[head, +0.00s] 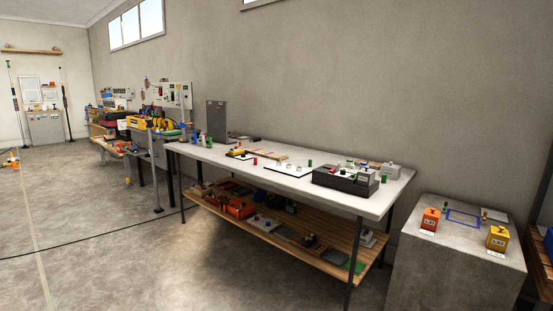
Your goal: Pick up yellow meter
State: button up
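A small yellow box-shaped device with a dark handle on top and a dark face on its front (497,239) stands on the right side of a grey block (460,262). It looks like a meter, but its markings are too small to read. A similar orange device (429,220) stands on the left side of the same block. A blue rectangle outline (463,218) lies between and behind them. Another yellow item (236,151) lies on the white table, too small to identify. My gripper does not show in this view.
A long white-topped table (300,182) with a dark device (345,180) stands left of the block, against the wall. Its lower wooden shelf (330,243) holds several tools. A dark cable (90,245) crosses the floor. Open floor (110,275) lies front left. A shelf (540,250) edges the right.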

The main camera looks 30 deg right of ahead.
aim_at(238, 151)
jog(key=i+l+z, duration=0.1)
jog(key=i+z, duration=0.25)
jog(key=i, duration=0.45)
jog(key=i+j+z, duration=0.15)
jog(key=i+z, duration=0.2)
jog(key=i, duration=0.45)
